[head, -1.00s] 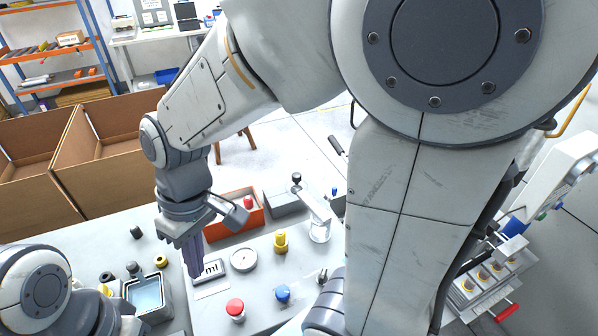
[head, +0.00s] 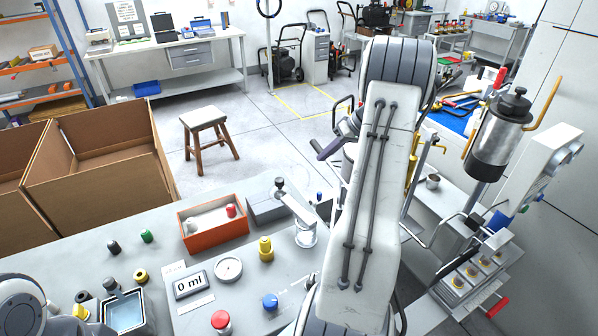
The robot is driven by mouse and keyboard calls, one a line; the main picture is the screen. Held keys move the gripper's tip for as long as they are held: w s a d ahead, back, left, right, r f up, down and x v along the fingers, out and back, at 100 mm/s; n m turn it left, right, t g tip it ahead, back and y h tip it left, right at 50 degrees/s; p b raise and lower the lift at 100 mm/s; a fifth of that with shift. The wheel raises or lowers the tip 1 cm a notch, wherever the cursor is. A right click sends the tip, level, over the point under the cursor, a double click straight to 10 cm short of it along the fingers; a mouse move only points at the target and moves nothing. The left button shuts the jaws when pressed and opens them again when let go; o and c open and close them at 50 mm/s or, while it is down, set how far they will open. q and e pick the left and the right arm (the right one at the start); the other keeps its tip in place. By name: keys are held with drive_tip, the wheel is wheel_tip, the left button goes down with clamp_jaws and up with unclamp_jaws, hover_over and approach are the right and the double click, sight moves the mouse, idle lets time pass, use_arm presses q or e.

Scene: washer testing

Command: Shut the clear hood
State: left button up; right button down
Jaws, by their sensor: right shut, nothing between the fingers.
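My right arm rises through the middle of the head view. Its gripper (head: 324,152) shows beyond the bench, left of the upper arm, with its dark fingers together and nothing between them. I cannot make out a clear hood in this view; my right arm covers much of the bench's right part. At the lower left only a part of my left arm shows, and its gripper is out of view.
The grey bench (head: 110,270) carries a 0 ml display (head: 190,284), a round dial (head: 228,269), a red button (head: 221,321), a blue knob (head: 270,301) and an orange bin (head: 213,219). Cardboard boxes (head: 100,175) and a stool (head: 207,130) stand behind. A metal canister (head: 497,135) is at right.

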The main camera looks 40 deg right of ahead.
sight(274, 196)
drive_tip(key=w+a+f+p, duration=0.5)
drive_tip(key=w+a+f, duration=0.1)
drive_tip(key=a+f, duration=0.1)
drive_tip(key=shift+w+f, duration=0.15)
drive_tip(key=shift+f, duration=0.25)
drive_tip(key=shift+w+a+f+n+b, duration=0.2)
drive_tip(key=shift+a+n+b, duration=0.2)
drive_tip(key=shift+b, duration=0.4)
drive_tip(key=a+n+g+y+b, duration=0.1)
drive_tip(key=a+n+b, duration=0.2)
drive_tip(key=a+n+g+y+b, duration=0.1)
drive_tip(key=a+n+g+b, duration=0.1)
drive_tip(key=a+b, duration=0.1)
drive_tip(key=shift+w+n+y+b, duration=0.2)
drive_tip(key=shift+n+y+b, duration=0.15)
drive_tip(key=shift+n+y, duration=0.05)
drive_tip(key=s+a+n+g+b, duration=0.2)
drive_tip(key=s+a+n+g, duration=0.3)
drive_tip(key=n, duration=0.4)
drive_tip(key=shift+s+a+r+n+g, duration=0.25)
drive_tip(key=shift+a+g, duration=0.25)
drive_tip(key=shift+a, duration=0.9)
drive_tip(key=shift+s, duration=0.1)
